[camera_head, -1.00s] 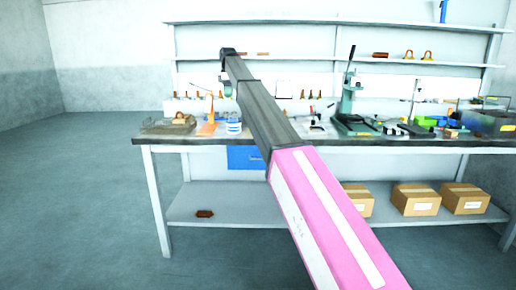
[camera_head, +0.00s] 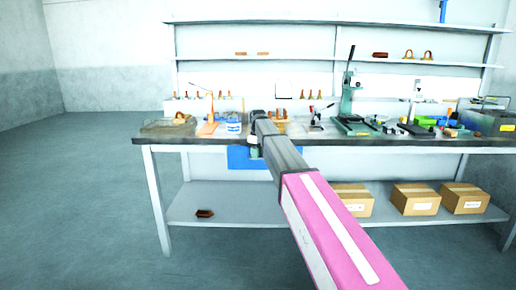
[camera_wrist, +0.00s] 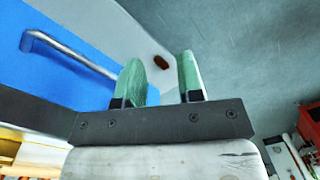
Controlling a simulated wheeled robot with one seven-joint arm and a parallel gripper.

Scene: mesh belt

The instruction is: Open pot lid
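A small white and blue container (camera_head: 233,128), perhaps the pot, stands on the bench top just left of my gripper in the head view. It is too small to tell its lid from its body. It does not show clearly in the wrist view. My gripper (camera_wrist: 160,72) has two green fingers, open with an empty gap between them. In the head view my gripper (camera_head: 254,151) is small and mostly hidden by my arm, around the height of the bench's front edge, in front of the blue drawer.
A blue drawer (camera_head: 238,159) hangs under the bench top (camera_head: 350,140); its metal handle (camera_wrist: 72,54) shows in the wrist view. A green press (camera_head: 352,105) and small tools stand to the right. Cardboard boxes (camera_head: 415,199) and a brown item (camera_head: 204,213) lie on the lower shelf.

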